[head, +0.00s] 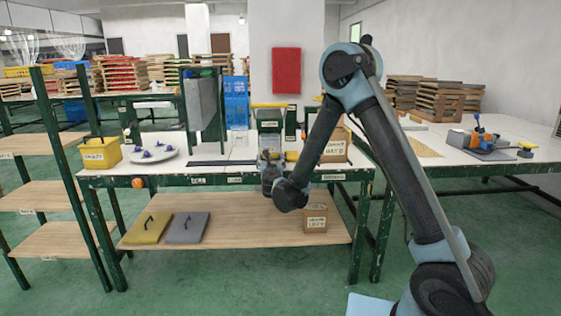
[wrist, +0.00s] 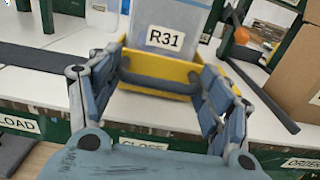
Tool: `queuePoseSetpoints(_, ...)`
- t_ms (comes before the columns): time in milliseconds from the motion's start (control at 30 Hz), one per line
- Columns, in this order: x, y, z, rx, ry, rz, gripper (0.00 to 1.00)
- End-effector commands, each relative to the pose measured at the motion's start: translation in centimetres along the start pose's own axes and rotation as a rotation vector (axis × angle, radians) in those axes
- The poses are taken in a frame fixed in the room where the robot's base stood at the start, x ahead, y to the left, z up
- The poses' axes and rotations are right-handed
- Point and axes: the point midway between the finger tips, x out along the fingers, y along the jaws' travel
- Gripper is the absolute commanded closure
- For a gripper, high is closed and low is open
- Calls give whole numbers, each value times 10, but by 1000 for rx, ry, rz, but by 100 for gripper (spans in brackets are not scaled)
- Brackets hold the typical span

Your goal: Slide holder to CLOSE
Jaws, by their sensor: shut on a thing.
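The holder is a yellow tray-like base (wrist: 160,77) with an upright pale grey-blue panel (wrist: 170,20) marked R31, in the wrist view. My gripper (wrist: 160,72) is shut on the holder, one finger on each side of the yellow base. The CLOSE label (wrist: 143,145) is on the table's front edge, just below the holder in the picture and partly covered by my gripper. The LOAD label (wrist: 20,123) is further left. In the head view my gripper (head: 268,160) is at the table's front edge, and the arm hides part of the holder.
A dark strip (wrist: 40,60) lies on the white tabletop left of the holder. A dark bar (wrist: 262,98) and a cardboard box (wrist: 290,65) are close on the right. A yellow bin (head: 101,153) and a white plate (head: 153,154) with purple items stand further left.

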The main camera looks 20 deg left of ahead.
Motion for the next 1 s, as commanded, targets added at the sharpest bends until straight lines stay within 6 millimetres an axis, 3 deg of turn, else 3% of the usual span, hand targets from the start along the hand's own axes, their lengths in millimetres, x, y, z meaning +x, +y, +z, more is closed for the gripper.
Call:
queuePoseSetpoints(433, -1, 3, 0, -2, -1, 3, 71)
queuePoseSetpoints(467, -1, 2, 0, -2, -1, 2, 22)
queuePoseSetpoints(500, -1, 2, 0, -2, -1, 2, 17)
queuePoseSetpoints(1000, -5, 8, 0, -1, 0, 11, 17)
